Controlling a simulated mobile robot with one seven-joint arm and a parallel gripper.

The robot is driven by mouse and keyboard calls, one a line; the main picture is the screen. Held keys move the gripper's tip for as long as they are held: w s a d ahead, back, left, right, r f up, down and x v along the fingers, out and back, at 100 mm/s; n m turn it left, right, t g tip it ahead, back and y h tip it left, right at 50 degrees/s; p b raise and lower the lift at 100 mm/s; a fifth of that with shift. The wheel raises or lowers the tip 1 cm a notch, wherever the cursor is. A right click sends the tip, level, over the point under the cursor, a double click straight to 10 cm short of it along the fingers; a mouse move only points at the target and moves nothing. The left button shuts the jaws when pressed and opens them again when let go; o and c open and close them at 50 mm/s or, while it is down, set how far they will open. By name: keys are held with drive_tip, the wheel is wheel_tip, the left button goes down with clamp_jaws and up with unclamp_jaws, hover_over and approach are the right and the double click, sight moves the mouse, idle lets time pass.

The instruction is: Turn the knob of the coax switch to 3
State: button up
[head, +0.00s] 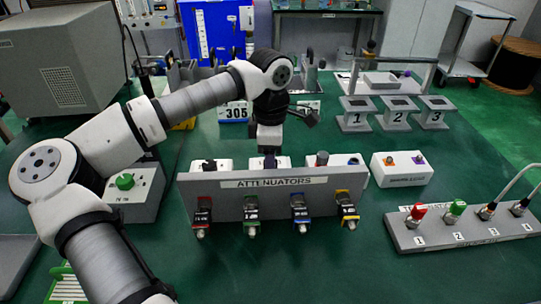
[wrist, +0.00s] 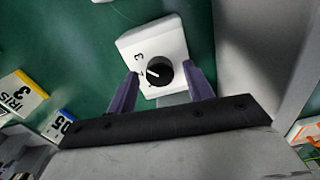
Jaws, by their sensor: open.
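The coax switch is a white box with a round black knob (wrist: 160,73), seen close in the wrist view. The knob has a white pointer line aimed to the upper left.
The grey attenuators rack (head: 225,207) stands in front, with several coloured attenuators hanging from it. Another white box (head: 402,169) stands to its right. A grey terminations strip (head: 463,232) lies front right. A box with a green knob (head: 125,182) is left.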

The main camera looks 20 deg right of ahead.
wheel_tip(320, 180, up, 14)
idle(0.5)
drive_tip(key=shift+f, duration=0.1)
